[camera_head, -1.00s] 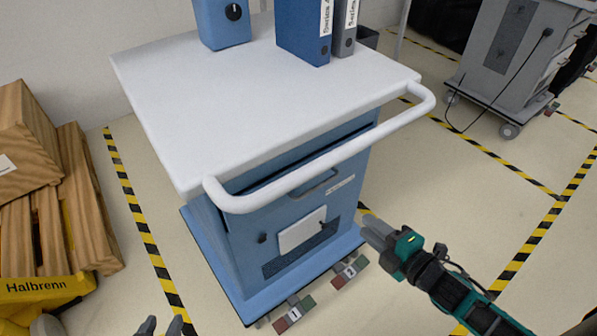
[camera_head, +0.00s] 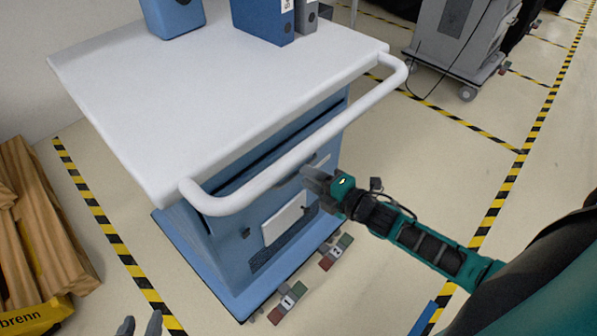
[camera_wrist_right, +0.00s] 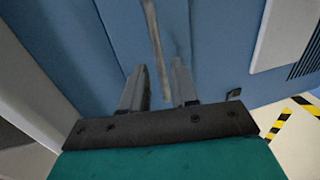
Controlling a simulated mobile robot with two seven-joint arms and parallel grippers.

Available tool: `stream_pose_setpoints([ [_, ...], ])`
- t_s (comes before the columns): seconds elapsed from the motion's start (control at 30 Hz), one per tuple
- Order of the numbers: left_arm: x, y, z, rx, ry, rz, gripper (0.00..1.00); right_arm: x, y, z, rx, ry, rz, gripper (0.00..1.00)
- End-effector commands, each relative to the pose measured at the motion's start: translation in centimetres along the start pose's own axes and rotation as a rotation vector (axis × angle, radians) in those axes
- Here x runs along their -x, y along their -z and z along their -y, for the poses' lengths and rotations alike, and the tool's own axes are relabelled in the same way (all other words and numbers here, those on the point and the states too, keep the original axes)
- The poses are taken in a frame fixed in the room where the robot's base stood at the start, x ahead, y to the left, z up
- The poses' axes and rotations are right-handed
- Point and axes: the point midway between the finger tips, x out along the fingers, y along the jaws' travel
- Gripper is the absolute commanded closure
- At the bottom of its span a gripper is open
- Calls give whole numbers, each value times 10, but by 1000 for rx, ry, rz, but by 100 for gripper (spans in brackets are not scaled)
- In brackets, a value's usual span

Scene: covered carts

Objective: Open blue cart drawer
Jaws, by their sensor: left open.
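The blue cart (camera_head: 230,255) stands at centre left under a white top (camera_head: 190,95) with a white push rail (camera_head: 300,160) along its front. Its drawer looks shut. My right gripper (camera_head: 312,183) is below the rail at the upper front and hides most of the drawer handle. In the right wrist view the open fingers (camera_wrist_right: 158,85) point at the blue front (camera_wrist_right: 215,45), with the thin grey handle (camera_wrist_right: 156,40) between their tips; contact cannot be told. My left gripper (camera_head: 140,326) is open and empty at the bottom edge, partly cut off.
A blue box (camera_head: 172,14) and binders (camera_head: 264,20) stand on the cart top. Wooden boards (camera_head: 40,215) and a yellow container (camera_head: 35,315) are at left. A grey cart (camera_head: 462,38) stands at the back right.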

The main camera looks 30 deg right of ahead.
Motion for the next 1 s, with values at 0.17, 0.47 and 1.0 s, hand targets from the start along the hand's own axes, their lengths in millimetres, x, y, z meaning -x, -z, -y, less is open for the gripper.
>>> stream_pose_setpoints([
  [0.17,-3,-4,-2,3,-4,7,57,-28,0,0,-1,-2,0,71],
  [0.47,-5,-1,-2,4,-6,0,57,-44,0,0,-1,0,0,71],
  [1.0,-5,0,-2,4,-6,-2,57,-44,0,0,-2,0,0,100],
])
